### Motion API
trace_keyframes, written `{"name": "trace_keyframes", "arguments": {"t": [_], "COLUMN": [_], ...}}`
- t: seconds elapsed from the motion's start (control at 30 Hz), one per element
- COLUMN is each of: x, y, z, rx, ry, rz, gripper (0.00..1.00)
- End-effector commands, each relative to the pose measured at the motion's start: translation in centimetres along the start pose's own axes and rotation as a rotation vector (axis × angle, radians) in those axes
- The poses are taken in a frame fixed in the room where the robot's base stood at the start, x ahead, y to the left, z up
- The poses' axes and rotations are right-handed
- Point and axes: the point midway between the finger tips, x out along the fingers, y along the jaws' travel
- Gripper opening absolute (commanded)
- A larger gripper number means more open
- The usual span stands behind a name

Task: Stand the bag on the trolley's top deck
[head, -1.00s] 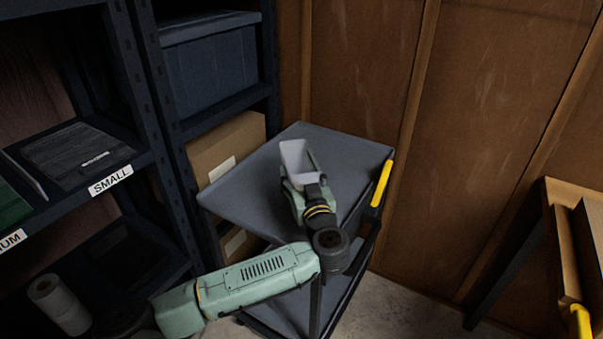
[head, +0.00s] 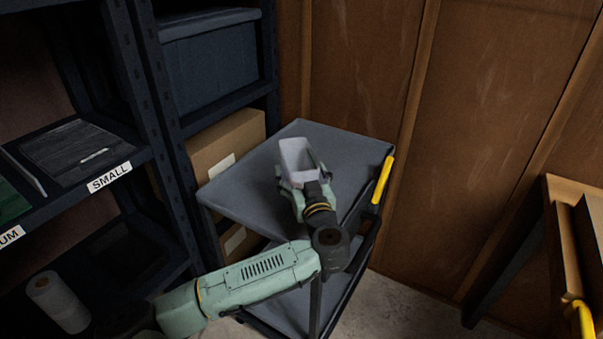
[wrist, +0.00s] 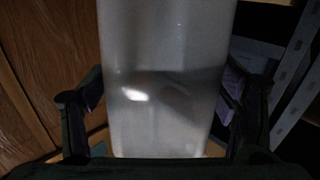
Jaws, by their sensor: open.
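The bag (head: 297,153) is pale grey, upright and open at the top, over the middle of the trolley's grey top deck (head: 335,145). Its base is hidden behind my gripper in the head view, so I cannot see how it meets the deck. In the wrist view the bag (wrist: 165,95) fills the middle. My gripper (head: 303,178) is at the bag's near side. Its dark fingers (wrist: 163,100) are open on either side of the bag, with narrow gaps showing.
A yellow handle (head: 383,180) runs along the trolley's right edge. A dark shelf rack with a blue-grey bin (head: 210,70) and a cardboard box (head: 225,145) stands close on the left. A wooden panel wall is behind. The deck around the bag is clear.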

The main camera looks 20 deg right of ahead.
Motion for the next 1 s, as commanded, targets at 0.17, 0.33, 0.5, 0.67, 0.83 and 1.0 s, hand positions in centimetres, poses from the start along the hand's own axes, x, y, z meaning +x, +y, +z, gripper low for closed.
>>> {"name": "trace_keyframes", "arguments": {"t": [0.17, 0.33, 0.5, 0.67, 0.83, 1.0], "x": [0.0, -2.9, -6.9, -9.8, -11.6, -12.1], "y": [0.0, 0.0, 0.1, 0.0, 0.0, 0.0], "z": [-0.7, 0.2, 0.2, 0.0, -0.2, -0.4], "rx": [0.001, -0.009, -0.008, -0.006, -0.002, 0.0], "ry": [0.0, -0.003, -0.002, -0.002, 0.0, 0.0], "rz": [0.0, 0.003, 0.004, 0.002, 0.001, 0.0], "gripper": [0.79, 0.79, 0.79, 0.79, 0.79, 0.79]}}
